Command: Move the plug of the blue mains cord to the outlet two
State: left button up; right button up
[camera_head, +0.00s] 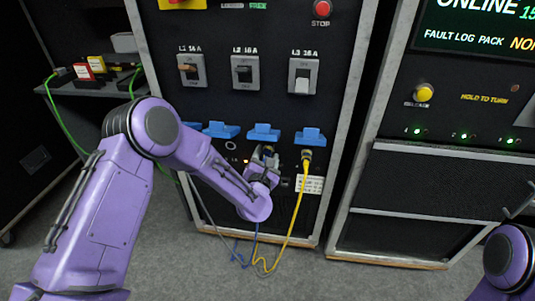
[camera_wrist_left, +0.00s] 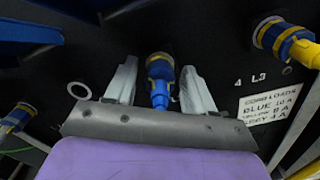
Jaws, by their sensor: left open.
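The plug of the blue cord (camera_wrist_left: 158,82), blue with a yellow ring, sits against the black panel in the left wrist view. My left gripper (camera_wrist_left: 161,80) is open, with one pale finger on each side of the plug and a gap on both sides. In the head view my left gripper (camera_head: 266,157) is in front of the third outlet from the left and hides most of the plug. The blue cord (camera_head: 256,234) hangs to the floor. The second blue lid (camera_head: 221,130) marks outlet two; its socket is mostly hidden by my arm. My right gripper is out of view.
A yellow cord's plug (camera_head: 306,155) is in the outlet just right of the gripper. Another plug (camera_wrist_left: 16,118) shows at the left in the wrist view. Blue lids (camera_head: 264,133) stick out above the outlets. A load label (camera_wrist_left: 270,108) is on the panel.

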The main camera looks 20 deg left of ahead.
pick_arm(q)
grip_shut()
jog(key=shift+f+n+b, duration=0.15)
jog(key=shift+n+b, duration=0.4)
jog(key=shift+n, duration=0.25)
jog(key=shift+r+n+b, duration=0.2)
jog(key=shift+n+b, duration=0.1)
jog(key=shift+n, duration=0.3)
jog(key=shift+f+n+b, duration=0.15)
jog(key=shift+n+b, duration=0.25)
jog(key=shift+b, duration=0.05)
jog(key=shift+w+n+b, duration=0.1)
jog(key=shift+n+b, duration=0.5)
jog(key=shift+n, duration=0.2)
